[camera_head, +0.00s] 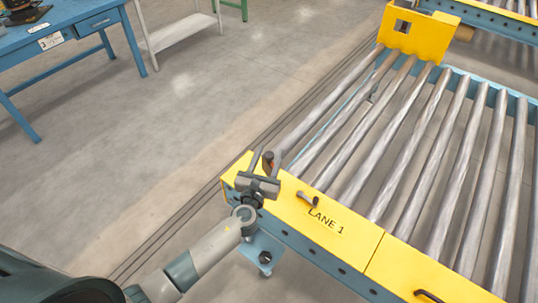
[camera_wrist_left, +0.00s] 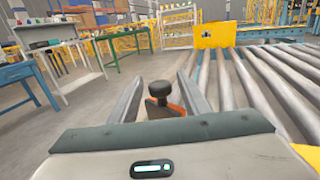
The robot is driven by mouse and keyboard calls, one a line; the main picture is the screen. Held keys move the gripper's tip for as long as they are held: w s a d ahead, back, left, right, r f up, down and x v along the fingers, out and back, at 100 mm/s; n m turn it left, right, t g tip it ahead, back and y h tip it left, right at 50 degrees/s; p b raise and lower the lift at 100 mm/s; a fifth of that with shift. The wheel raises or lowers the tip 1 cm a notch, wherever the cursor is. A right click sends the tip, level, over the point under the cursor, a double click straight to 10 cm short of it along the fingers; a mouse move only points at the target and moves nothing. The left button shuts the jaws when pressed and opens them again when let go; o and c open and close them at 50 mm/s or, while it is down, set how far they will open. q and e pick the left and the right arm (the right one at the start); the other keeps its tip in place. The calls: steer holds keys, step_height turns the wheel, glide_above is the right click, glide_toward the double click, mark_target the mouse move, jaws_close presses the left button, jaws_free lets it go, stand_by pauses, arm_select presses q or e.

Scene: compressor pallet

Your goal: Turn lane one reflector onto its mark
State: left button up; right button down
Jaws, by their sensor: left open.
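A small part with a dark knob and an orange-brown body, which looks like the lane one reflector (camera_head: 268,160), stands at the left end of the yellow LANE 1 panel (camera_head: 345,238). In the left wrist view its black knob (camera_wrist_left: 160,89) and orange plate (camera_wrist_left: 165,108) show between my fingers. My left gripper (camera_head: 267,154) is open, with one finger on each side of the knob. Gaps show beside the knob in the wrist view, so the fingers look apart from it. I cannot make out the mark. My right gripper is not in view.
Steel rollers (camera_head: 362,128) run back from the panel to a yellow plate with a square hole (camera_head: 415,35). A dark handle (camera_head: 308,200) sticks up from the panel to the right of my gripper. A blue table (camera_head: 70,25) stands far left. The floor between is clear.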

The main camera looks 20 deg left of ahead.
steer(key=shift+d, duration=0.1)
arm_select(q)
steer(key=c, duration=1)
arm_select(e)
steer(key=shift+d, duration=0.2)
arm_select(q)
steer(key=shift+n+y, duration=0.3)
steer(key=shift+y, duration=0.1)
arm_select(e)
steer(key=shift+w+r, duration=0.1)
arm_select(q)
steer(key=shift+d+n+y, duration=0.1)
steer(key=shift+n+y, duration=0.6)
steer(key=shift+y, duration=0.4)
steer(key=n+g+y, duration=0.1)
steer(key=n+y, duration=0.1)
steer(key=y, duration=0.1)
steer(key=shift+n+g+y+b, duration=0.3)
steer(key=shift+y, duration=0.2)
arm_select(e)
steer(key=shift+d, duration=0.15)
